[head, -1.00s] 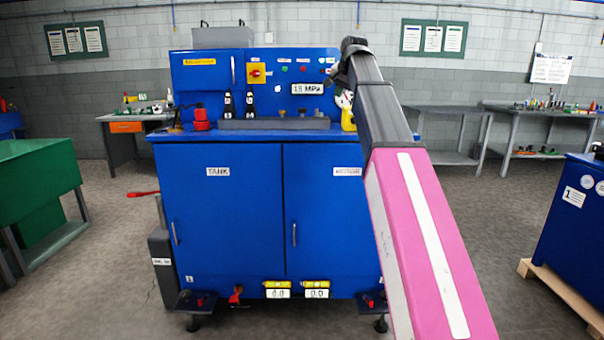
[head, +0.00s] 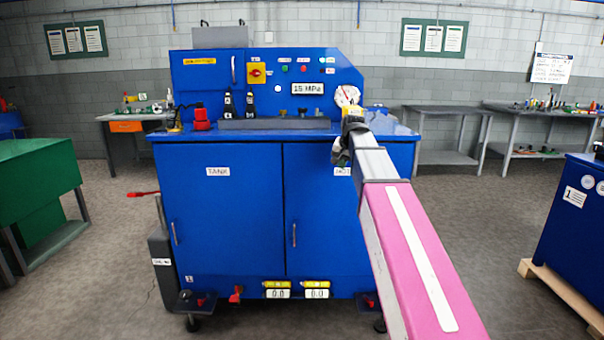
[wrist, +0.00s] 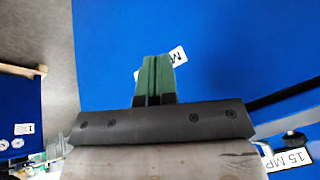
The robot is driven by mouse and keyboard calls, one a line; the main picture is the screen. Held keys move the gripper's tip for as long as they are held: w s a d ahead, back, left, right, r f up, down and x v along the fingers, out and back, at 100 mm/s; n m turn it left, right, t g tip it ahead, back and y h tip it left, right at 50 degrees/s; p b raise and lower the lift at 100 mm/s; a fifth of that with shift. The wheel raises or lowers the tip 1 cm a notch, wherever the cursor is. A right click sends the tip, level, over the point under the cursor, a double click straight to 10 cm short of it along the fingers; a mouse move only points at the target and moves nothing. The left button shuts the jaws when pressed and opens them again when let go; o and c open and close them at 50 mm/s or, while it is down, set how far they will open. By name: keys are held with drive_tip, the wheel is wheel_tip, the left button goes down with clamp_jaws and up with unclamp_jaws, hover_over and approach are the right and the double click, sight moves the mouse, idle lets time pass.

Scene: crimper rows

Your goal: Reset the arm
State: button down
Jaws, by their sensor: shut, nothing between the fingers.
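My arm, with its pink and white link, reaches forward in the head view toward a blue machine (head: 225,230). My gripper (head: 341,155) is the small dark end of the arm, in front of the machine's upper right door, just below the worktop edge. In the wrist view my gripper (wrist: 155,75) shows green fingers pressed together with nothing between them. Blue panel (wrist: 230,40) fills most of the background there, with a partly hidden white label (wrist: 177,55) behind the fingertips. Whether the gripper touches the machine cannot be told.
The worktop carries a red fitting (head: 202,120), black bottles and a pressure gauge (head: 347,96). A green bench (head: 40,160) stands at left and a blue unit on a pallet (head: 560,225) at right. Grey tables line the back wall.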

drive_tip(key=s+d+f+n+g, duration=0.1)
drive_tip(key=s+f, duration=0.8)
drive_tip(key=f, duration=0.4)
drive_tip(key=s+d+f+n+g, duration=0.1)
drive_tip(key=s+f+g, duration=0.1)
drive_tip(key=s+f, duration=0.7)
drive_tip(key=s+d+f+n+g+h, duration=0.1)
drive_tip(key=s+f+n, duration=0.1)
drive_tip(key=s+f, duration=0.7)
wheel_tip(320, 180, down, 8)
drive_tip(key=shift+d+r+g, duration=0.1)
drive_tip(key=shift+d+g, duration=0.25)
drive_tip(key=shift+g, duration=0.05)
